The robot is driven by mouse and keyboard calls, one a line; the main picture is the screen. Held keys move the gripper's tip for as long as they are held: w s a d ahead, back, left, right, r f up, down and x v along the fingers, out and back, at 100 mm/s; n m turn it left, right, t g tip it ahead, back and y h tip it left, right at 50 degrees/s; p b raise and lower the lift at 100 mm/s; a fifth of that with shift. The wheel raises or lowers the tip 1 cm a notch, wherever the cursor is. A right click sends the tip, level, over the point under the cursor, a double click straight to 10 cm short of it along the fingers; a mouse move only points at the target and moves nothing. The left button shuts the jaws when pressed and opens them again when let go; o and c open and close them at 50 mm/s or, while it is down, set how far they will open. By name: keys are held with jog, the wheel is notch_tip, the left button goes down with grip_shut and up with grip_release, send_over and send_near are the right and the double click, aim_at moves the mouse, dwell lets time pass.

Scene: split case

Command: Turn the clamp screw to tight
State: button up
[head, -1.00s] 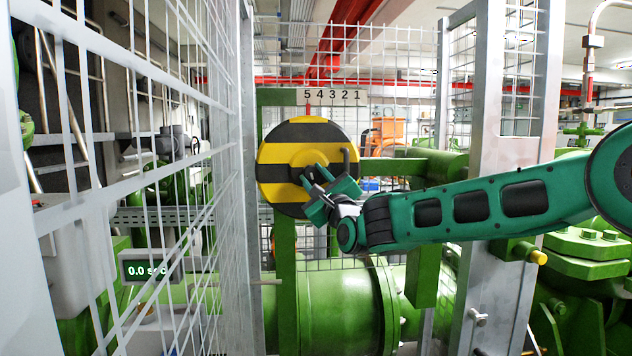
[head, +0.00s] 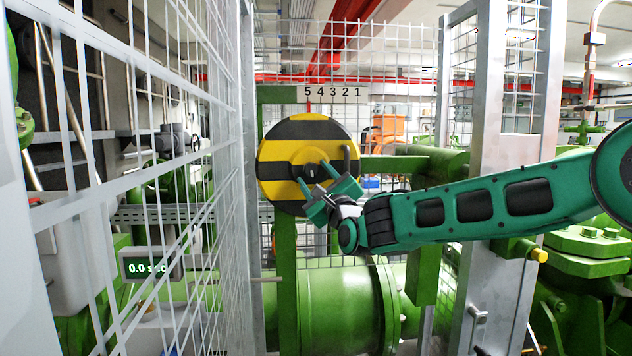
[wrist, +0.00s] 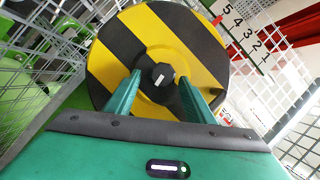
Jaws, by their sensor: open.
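The clamp screw seems to be the round black knob (wrist: 160,74) with a white mark, at the centre of a yellow-and-black striped disc (head: 283,145). In the head view the knob is partly hidden by my gripper. My gripper (head: 318,186) is open in front of the disc. In the wrist view its two green fingers (wrist: 158,92) stand on either side of the knob, with gaps showing on both sides. I cannot tell how deep the fingertips reach. A number plate reading 5 4 3 2 1 (head: 333,95) is above the disc, with a red pointer near the 5.
Wire mesh fencing (head: 215,190) stands close on the left. A grey post (head: 500,170) rises behind my arm. A dark crank handle (head: 347,160) sticks out at the disc's right. A display (head: 150,267) reads 0.0 sec. Green pipework (head: 335,305) lies below.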

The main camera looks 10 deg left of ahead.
jog(key=v, duration=1)
jog(key=shift+f, duration=0.15)
